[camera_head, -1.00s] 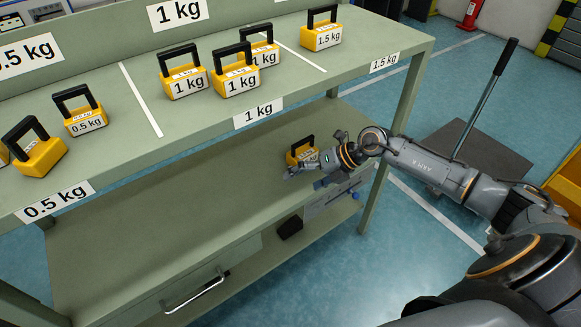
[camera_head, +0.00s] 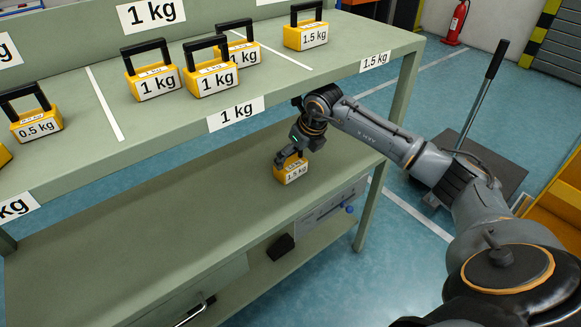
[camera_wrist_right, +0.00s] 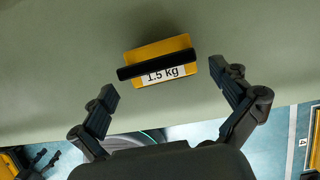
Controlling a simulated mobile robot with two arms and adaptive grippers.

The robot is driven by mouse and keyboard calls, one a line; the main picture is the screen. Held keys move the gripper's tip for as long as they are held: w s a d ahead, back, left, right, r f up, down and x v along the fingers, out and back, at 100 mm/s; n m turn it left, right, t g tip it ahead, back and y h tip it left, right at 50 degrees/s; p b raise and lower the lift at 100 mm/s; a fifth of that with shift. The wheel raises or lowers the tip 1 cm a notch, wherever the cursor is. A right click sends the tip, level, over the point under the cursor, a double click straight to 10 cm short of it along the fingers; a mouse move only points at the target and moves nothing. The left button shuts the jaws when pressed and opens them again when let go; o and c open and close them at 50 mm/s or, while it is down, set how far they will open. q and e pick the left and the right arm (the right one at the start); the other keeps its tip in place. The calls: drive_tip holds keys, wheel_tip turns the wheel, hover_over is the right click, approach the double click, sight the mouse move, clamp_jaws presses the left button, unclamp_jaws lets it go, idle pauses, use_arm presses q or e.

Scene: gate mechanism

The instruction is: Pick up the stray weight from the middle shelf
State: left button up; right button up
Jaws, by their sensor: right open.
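The stray weight (camera_head: 291,173) is a yellow block with a black handle and a 1.5 kg label. It stands upright on the middle shelf (camera_head: 150,225), near the shelf's right end. It also shows in the right wrist view (camera_wrist_right: 160,62), with its dark handle running across between the finger directions. My right gripper (camera_head: 290,157) is just above the weight at its handle in the head view. In the right wrist view the fingers (camera_wrist_right: 165,92) are spread wide to either side, with nothing between their tips.
The top shelf (camera_head: 110,160) overhangs the middle shelf and carries several weights sorted by labels. My right arm reaches in past the shelf's right post (camera_head: 385,150). The middle shelf left of the weight is clear.

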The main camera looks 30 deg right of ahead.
sight(288, 160)
drive_tip(key=shift+w, duration=0.55)
drive_tip(key=b+x, duration=0.1)
drive_tip(key=x, duration=0.4)
drive_tip(key=shift+w+f, duration=0.1)
drive_tip(key=shift+w, duration=0.15)
use_arm(q)
drive_tip(key=v, duration=0.3)
drive_tip(key=shift+w+r, duration=0.15)
drive_tip(key=shift+w, duration=0.15)
use_arm(e)
drive_tip(key=c, duration=1.4)
drive_tip(key=shift+w+r, duration=0.1)
drive_tip(key=shift+r, duration=0.15)
drive_tip(key=shift+c, duration=1.4)
